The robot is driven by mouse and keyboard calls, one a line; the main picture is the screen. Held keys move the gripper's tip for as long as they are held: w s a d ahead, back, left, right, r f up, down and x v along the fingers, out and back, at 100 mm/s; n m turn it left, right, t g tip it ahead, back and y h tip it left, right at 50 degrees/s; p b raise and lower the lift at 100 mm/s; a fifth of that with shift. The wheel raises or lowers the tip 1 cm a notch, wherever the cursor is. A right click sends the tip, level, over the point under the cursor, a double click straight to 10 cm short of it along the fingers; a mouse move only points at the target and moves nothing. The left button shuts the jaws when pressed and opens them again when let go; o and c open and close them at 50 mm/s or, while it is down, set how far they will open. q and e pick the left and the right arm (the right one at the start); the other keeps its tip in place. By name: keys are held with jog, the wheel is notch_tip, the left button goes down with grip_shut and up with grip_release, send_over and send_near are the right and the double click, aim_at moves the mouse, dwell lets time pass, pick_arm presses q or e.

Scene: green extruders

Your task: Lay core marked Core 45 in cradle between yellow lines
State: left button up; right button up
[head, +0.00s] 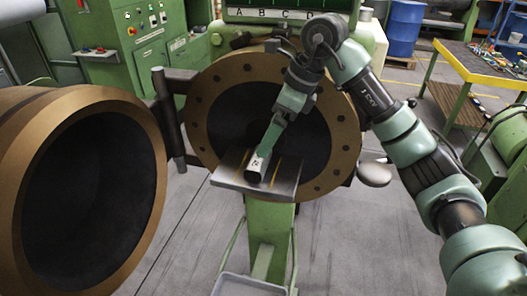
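A pale grey core (257,169) with a dark end and a small dark marking lies on, or just over, the metal cradle plate (228,178). The marking is too small to read. The core appears between the two yellow lines on the plate, roughly in line with them. My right gripper (266,150) reaches down from above, its green fingertips at the far upper end of the core. The fingers overlap in this view, so whether they grip the core or stand apart does not show. My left gripper is not in view.
A large bronze-rimmed ring (346,115) stands right behind the cradle. Another big open cylinder (152,200) fills the left side. A green post (268,230) carries the cradle, with a grey bin (230,285) at its foot. A yellow-edged workbench (465,65) stands back right.

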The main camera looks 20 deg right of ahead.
jog(key=shift+v, duration=1.45)
jog(key=shift+a, duration=0.15)
